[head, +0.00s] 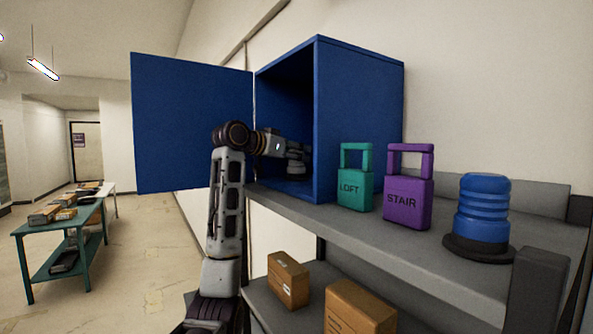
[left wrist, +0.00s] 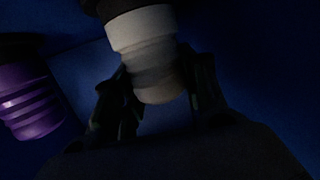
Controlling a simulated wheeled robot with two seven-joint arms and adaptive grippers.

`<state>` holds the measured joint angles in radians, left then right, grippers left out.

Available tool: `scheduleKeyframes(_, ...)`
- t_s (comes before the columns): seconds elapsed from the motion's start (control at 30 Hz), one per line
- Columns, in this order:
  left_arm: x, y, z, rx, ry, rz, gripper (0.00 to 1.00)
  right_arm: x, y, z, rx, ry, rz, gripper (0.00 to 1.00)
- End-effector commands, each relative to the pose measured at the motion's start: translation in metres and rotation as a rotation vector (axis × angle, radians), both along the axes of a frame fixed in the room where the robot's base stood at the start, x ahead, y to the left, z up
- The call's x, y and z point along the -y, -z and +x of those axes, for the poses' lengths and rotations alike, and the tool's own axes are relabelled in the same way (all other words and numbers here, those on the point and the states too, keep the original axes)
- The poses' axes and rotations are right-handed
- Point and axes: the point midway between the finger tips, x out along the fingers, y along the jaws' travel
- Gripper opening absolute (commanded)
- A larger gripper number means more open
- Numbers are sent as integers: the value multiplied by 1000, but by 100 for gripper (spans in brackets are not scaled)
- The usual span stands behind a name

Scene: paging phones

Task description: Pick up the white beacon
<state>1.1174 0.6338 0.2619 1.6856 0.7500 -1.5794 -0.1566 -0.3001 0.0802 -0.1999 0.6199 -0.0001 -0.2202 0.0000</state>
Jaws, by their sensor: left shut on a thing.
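The white beacon (left wrist: 150,50) is in the dark inside of the blue cabinet, seen in the left wrist view with ribbed sides and a dark base toward the top of the picture. My left gripper (left wrist: 158,98) is shut on the white beacon, one dark finger on each side of it. In the head view my left arm reaches into the open blue cabinet (head: 360,120), and the gripper (head: 297,168) shows small near its floor. The beacon cannot be made out clearly in the head view. My right gripper is not in view.
A purple beacon (left wrist: 28,100) stands beside the white one inside the cabinet. The cabinet door (head: 190,125) is swung open to the left. A teal LOFT padlock (head: 355,190), a purple STAIR padlock (head: 407,200) and a blue beacon (head: 482,210) stand on the grey shelf.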

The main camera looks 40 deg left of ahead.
Motion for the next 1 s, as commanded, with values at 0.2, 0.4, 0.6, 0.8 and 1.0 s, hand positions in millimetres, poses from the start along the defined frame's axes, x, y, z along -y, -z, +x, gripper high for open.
scheduleKeyframes(0.2, 0, -1, -1, 3, -1, 0, 0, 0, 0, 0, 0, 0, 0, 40)
scheduleKeyframes(0.4, -1, -4, -2, 4, -1, 0, 0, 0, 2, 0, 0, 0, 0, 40)
scheduleKeyframes(0.6, -1, -10, -5, 4, -1, 1, 0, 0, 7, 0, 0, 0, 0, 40)
scheduleKeyframes(0.8, -1, -26, -5, 5, -1, 1, 0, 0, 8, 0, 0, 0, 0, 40)
scheduleKeyframes(1.0, -1, -44, -5, 4, 0, 1, 0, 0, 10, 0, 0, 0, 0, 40)
